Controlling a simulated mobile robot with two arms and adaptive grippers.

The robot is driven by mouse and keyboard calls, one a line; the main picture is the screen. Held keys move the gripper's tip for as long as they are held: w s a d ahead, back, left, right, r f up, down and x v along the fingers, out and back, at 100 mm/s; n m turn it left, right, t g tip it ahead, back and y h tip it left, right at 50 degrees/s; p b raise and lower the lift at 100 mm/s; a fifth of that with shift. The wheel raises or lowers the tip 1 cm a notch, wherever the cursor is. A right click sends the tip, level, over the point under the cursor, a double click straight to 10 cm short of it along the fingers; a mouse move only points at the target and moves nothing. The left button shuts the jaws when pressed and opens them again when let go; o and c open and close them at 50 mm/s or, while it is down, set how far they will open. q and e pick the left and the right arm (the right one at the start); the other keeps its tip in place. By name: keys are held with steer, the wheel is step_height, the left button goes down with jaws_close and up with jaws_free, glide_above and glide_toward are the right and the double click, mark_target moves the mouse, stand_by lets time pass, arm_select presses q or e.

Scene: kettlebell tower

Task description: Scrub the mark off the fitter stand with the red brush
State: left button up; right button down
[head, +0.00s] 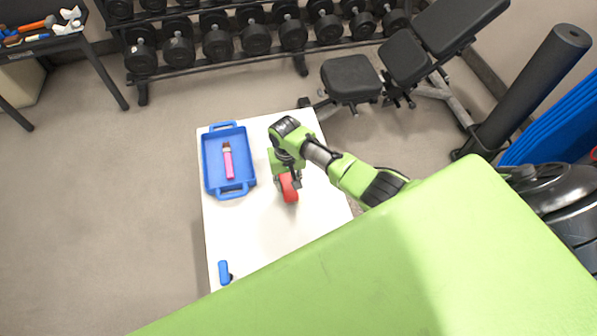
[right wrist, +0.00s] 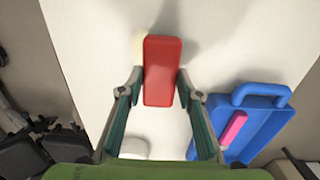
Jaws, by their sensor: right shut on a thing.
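The red brush (head: 289,188) is a red block at the middle of the white stand (head: 243,228). My right gripper (head: 287,180) is shut on it from above; in the right wrist view the red brush (right wrist: 162,70) sits between the fingertips. The brush is at or very near the white top; I cannot tell whether it touches. A pale yellowish patch (right wrist: 138,46) shows on the top just left of the brush in the right wrist view, partly hidden by it. My left gripper is not in view.
A blue tray (head: 209,181) with a pink thing (head: 228,161) in it lies on the stand's left side. A small blue thing (head: 223,272) lies near the front left. A whitish rounded thing (right wrist: 134,148) shows between my fingers. A weight bench (head: 351,78) stands behind.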

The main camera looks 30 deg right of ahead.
mark_target(291, 196)
steer(key=shift+f+b, duration=0.3)
steer(key=shift+f, duration=0.2)
steer(key=shift+s+r+p, duration=0.1)
steer(key=shift+r+p, duration=0.05)
steer(key=shift+p, duration=0.15)
steer(key=s+p, duration=0.1)
steer(key=s+a+p, duration=0.1)
steer(key=s+p, duration=0.1)
steer(key=shift+r, duration=0.15)
steer(key=shift+s+a+p, duration=0.1)
steer(key=shift+s+p, duration=0.4)
steer(key=shift+p, duration=0.1)
steer(key=shift+f, duration=0.2)
